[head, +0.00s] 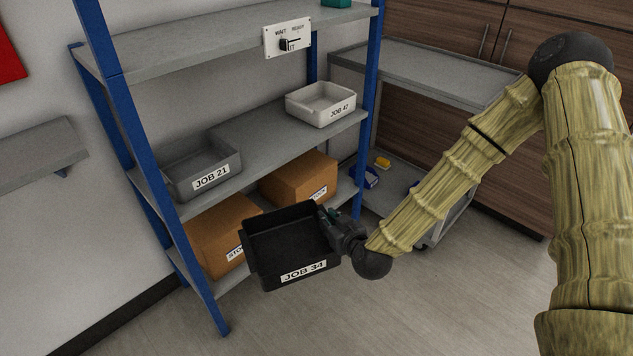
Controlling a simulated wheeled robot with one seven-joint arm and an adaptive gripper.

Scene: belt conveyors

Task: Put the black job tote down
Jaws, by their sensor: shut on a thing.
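The black job tote (297,272), labelled JOB 34, is held in the air in front of the lower part of the shelf rack. It looks empty and slightly tilted in the picture. My gripper (332,222) is shut on the tote's right wall. The fingertips are partly hidden against the dark tote. The rack's middle shelf (262,138) has a bare stretch between a grey tote (190,182) labelled JOB 21 at left and a white tote (318,112) labelled JOB 47 at right.
Cardboard boxes stand on the bottom shelf, one at left (212,232) and one at right (305,172). Blue rack posts (122,125) frame the shelves. A WAIT/READY switch plate (287,38) is on the top shelf's edge. A grey cart (425,75) stands at right. Floor in front is clear.

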